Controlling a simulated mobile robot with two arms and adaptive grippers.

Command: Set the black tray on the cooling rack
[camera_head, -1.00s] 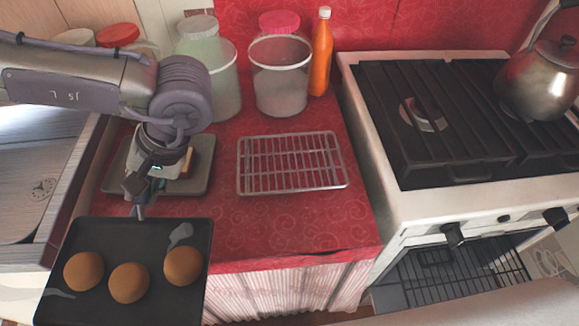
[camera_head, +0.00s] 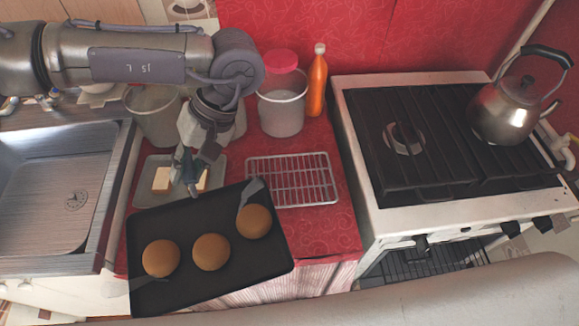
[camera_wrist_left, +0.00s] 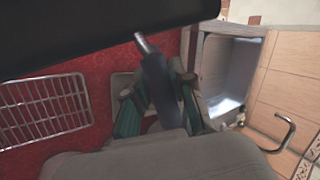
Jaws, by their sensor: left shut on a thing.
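The black tray (camera_head: 190,284) carries three round brown buns and is tilted in the head view, its right side higher in the picture. The tray's dark underside or edge fills the top of the left wrist view (camera_wrist_left: 90,35). The wire cooling rack (camera_head: 292,180) lies empty on the red counter, right of the gripper and beyond the tray's right corner. It also shows at left in the left wrist view (camera_wrist_left: 45,108). My right gripper is not seen.
A grey tray with pale blocks (camera_head: 150,190) lies behind the black tray. The stove (camera_head: 350,150) with a kettle (camera_head: 505,112) is at right, the sink (camera_head: 50,190) at left.

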